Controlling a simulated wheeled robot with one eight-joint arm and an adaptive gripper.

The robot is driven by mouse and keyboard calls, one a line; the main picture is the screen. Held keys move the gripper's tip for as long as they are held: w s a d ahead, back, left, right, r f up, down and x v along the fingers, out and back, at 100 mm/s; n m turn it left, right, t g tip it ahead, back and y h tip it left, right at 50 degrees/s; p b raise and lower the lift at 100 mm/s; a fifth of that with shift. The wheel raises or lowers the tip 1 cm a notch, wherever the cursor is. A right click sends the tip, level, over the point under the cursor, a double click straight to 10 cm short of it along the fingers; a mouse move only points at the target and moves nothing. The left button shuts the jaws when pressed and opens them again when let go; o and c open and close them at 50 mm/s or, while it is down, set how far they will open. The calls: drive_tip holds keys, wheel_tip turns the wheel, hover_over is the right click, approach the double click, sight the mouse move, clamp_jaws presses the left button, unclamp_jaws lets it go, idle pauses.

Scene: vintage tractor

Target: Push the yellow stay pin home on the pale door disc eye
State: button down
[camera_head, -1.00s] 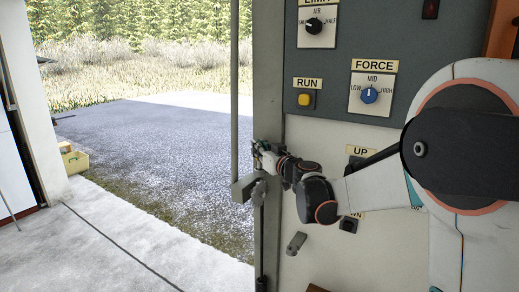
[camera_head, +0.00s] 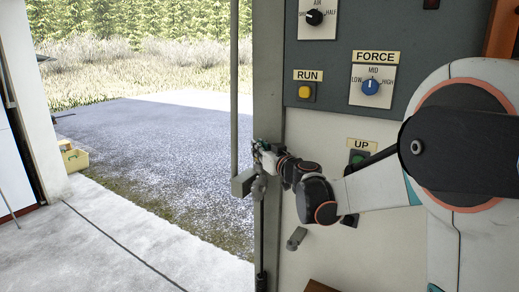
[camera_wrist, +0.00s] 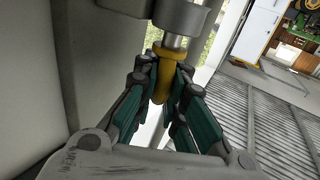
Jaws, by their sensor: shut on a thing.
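The yellow stay pin (camera_wrist: 166,72) is between the teal-padded fingers of my gripper (camera_wrist: 163,78) in the wrist view. My gripper is shut on it. A bare metal shank shows above the yellow part, running up to a grey round fitting (camera_wrist: 181,14) at the top edge. I cannot tell whether this fitting is the pale door disc eye. How deep the shank sits is hidden. In the head view my gripper (camera_head: 262,152) is small, at the edge of the open doorway; the pin is too small to make out there.
A grey latch block (camera_head: 246,184) with a vertical rod is just below my gripper. A control panel with a yellow RUN button (camera_head: 305,92), a blue FORCE knob (camera_head: 370,87) and a green UP button (camera_head: 357,157) is to the right. Open paving (camera_head: 160,130) lies to the left.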

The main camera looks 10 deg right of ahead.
drive_tip(key=shift+f+b, duration=0.4)
drive_tip(key=shift+f, duration=0.15)
drive_tip(key=c, duration=1.6)
unclamp_jaws()
